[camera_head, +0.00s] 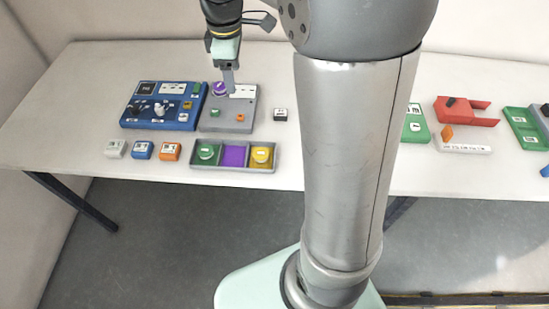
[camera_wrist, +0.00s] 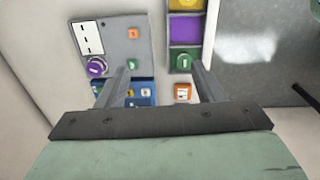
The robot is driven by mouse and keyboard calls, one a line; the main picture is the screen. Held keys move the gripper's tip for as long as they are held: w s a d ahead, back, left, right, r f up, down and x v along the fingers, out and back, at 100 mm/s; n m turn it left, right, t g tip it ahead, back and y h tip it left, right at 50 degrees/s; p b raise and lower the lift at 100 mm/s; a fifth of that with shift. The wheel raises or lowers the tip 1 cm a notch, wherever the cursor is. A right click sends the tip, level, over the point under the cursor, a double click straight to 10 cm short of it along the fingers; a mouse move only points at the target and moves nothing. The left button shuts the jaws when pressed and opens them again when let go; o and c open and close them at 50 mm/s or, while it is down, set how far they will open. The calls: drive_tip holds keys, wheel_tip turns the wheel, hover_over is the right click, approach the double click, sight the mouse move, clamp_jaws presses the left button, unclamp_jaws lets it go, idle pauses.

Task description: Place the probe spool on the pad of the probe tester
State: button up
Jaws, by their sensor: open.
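A purple spool (camera_head: 220,89), which looks like the probe spool, sits upright at the back left of a grey device (camera_head: 212,121), apparently the probe tester. The wrist view shows the same spool (camera_wrist: 97,67) on the grey device (camera_wrist: 113,48); the spool hides whatever surface is under it. My gripper (camera_head: 229,92) is above the grey device, beside the spool on its right. In the wrist view my gripper (camera_wrist: 161,68) has its two fingers wide apart with nothing held between them. The spool lies outside the fingers, left of the left finger.
A tray (camera_head: 232,171) in front has a green spool (camera_head: 206,152), an empty purple compartment (camera_head: 233,156) and a yellow spool (camera_head: 262,154). A blue device (camera_head: 130,118) adjoins on the left. Small button blocks (camera_head: 142,150) line the front. A red fixture (camera_head: 463,112) stands right.

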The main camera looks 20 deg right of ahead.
drive_tip(key=s+f+m, duration=0.3)
drive_tip(key=s+m, duration=0.3)
drive_tip(key=s, duration=0.5)
drive_tip(key=s+f+m, duration=0.3)
drive_tip(key=s+m, duration=0.3)
drive_tip(key=s, duration=0.6)
drive_tip(key=shift+s+m, duration=0.2)
drive_tip(key=shift+m, duration=0.2)
drive_tip(key=shift+d, duration=0.1)
